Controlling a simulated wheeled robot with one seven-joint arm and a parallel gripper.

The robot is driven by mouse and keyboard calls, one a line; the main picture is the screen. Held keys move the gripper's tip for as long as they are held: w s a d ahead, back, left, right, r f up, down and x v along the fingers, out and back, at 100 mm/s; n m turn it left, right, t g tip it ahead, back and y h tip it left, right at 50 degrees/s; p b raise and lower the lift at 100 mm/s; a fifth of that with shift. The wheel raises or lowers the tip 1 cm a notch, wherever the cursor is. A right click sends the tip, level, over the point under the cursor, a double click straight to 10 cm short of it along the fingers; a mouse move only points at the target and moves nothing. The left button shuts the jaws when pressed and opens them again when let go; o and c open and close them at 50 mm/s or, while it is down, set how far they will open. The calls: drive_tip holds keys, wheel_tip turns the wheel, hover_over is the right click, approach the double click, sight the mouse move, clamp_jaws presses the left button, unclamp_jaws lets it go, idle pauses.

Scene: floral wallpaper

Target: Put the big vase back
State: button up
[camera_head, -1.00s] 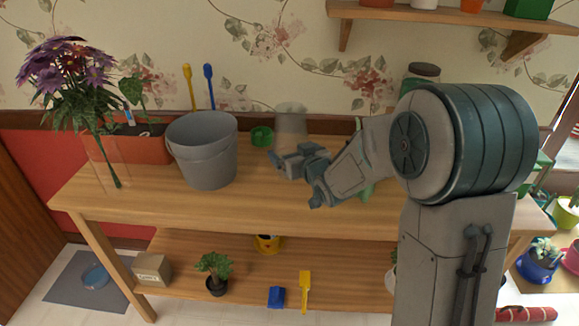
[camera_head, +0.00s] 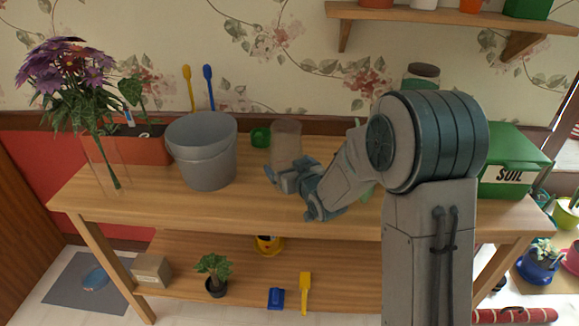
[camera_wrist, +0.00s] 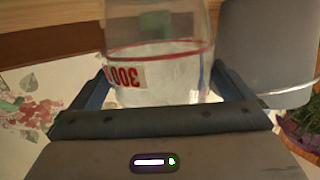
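A clear glass vase (camera_head: 286,143) with a red line and a red-and-white "300" label is between the fingers of my gripper (camera_head: 290,178), over the table beside the grey bucket. In the wrist view the glass vase (camera_wrist: 160,75) fills the space between the two fingers of my gripper (camera_wrist: 160,90), which touch its sides. Its lower part is hidden by my gripper in the head view. Another clear glass vase (camera_head: 106,172), holding purple flowers, stands at the left end of the wooden table (camera_head: 240,205).
A small green pot (camera_head: 261,137) is near the wall. A green soil box (camera_head: 512,160) is at the right. The front of the table is mostly clear.

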drive_tip(key=shift+r, duration=0.15)
drive_tip(key=shift+s+r, duration=0.1)
drive_tip(key=s+d+r+m+g+h, duration=0.1)
drive_tip(key=s+d+m+g+h, duration=0.35)
drive_tip(key=s+d, duration=1.15)
drive_tip(key=s+d+r+g+h, duration=0.1)
drive_tip(key=s+g, duration=0.6)
drive_tip(key=s, duration=1)
drive_tip(key=shift+s+m+h, duration=0.35)
drive_tip(key=shift+s+h, duration=0.05)
drive_tip(key=shift+h, duration=0.15)
